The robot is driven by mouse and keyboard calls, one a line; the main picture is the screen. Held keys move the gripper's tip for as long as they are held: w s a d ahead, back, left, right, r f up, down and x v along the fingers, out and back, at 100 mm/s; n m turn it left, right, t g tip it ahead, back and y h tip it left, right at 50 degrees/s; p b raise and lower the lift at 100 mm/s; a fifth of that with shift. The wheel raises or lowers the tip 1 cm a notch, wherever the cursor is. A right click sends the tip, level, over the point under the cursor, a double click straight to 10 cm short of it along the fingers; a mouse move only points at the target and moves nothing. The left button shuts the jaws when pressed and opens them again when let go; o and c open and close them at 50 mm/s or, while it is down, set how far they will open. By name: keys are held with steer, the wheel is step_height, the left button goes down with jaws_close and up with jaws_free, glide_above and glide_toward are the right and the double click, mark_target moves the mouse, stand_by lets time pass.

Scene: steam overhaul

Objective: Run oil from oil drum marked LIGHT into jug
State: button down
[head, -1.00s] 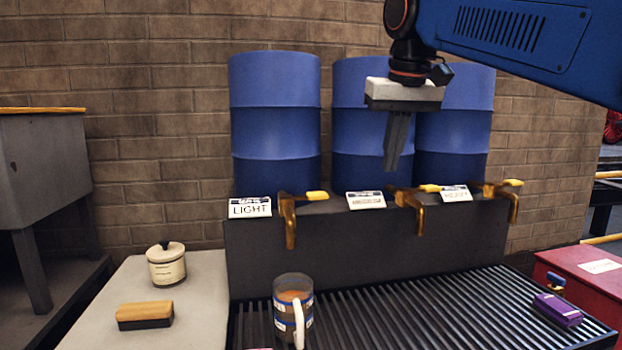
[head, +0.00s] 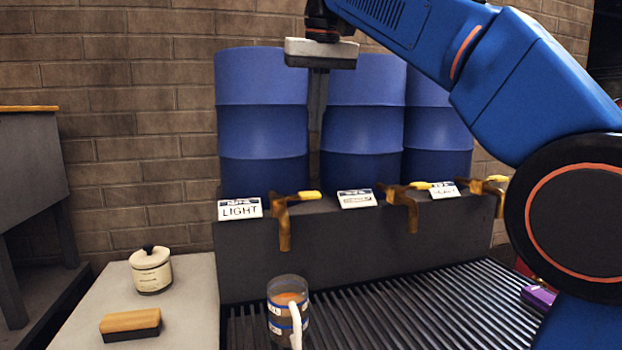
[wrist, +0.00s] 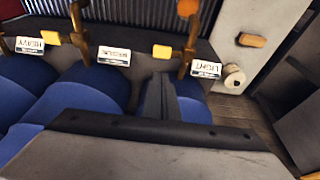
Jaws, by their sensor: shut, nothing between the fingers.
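The blue drum (head: 262,130) behind the LIGHT sign (head: 240,208) stands at the left of the row. Its brass tap (head: 285,228) has a yellow handle (head: 310,195) pointing right, and no stream shows below the spout. The clear jug (head: 288,312) with blue bands and a white handle stands upright on the grate under this tap, with something orange-brown inside. My gripper (head: 315,172) is shut and empty, pointing down above and behind the yellow handle. In the wrist view, its fingers (wrist: 160,82) are just short of that handle (wrist: 162,51), apparently not touching.
Two more drums with brass taps (head: 408,208) and yellow handles stand to the right. The slatted grate (head: 390,305) is mostly clear. A lidded pot (head: 151,270) and a wood-backed brush (head: 131,324) sit on the left counter. A purple item (head: 538,297) lies right.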

mark_target(314, 193)
steer(key=x, duration=0.9)
steer(key=s+x, duration=0.1)
steer(key=x, duration=0.4)
steer(key=shift+d+f, duration=0.1)
steer(key=shift+d, duration=0.15)
steer(key=shift+d, duration=0.15)
steer(key=shift+d+f+y, duration=0.25)
steer(key=shift+f+y, duration=0.1)
steer(key=shift+y, duration=0.25)
steer(key=shift+w+d+f+m+g+y, duration=0.15)
steer(key=shift+f+g+y, duration=0.2)
steer(key=shift+y, duration=0.3)
steer(key=shift+s+d+f+m+g+y, duration=0.1)
steer(key=shift+f+m+g+y, duration=0.05)
steer(key=shift+f+y, duration=0.45)
steer(key=shift+r, duration=0.1)
steer(key=shift+r, duration=0.15)
stand_by(1.4)
steer(key=shift+r, duration=0.65)
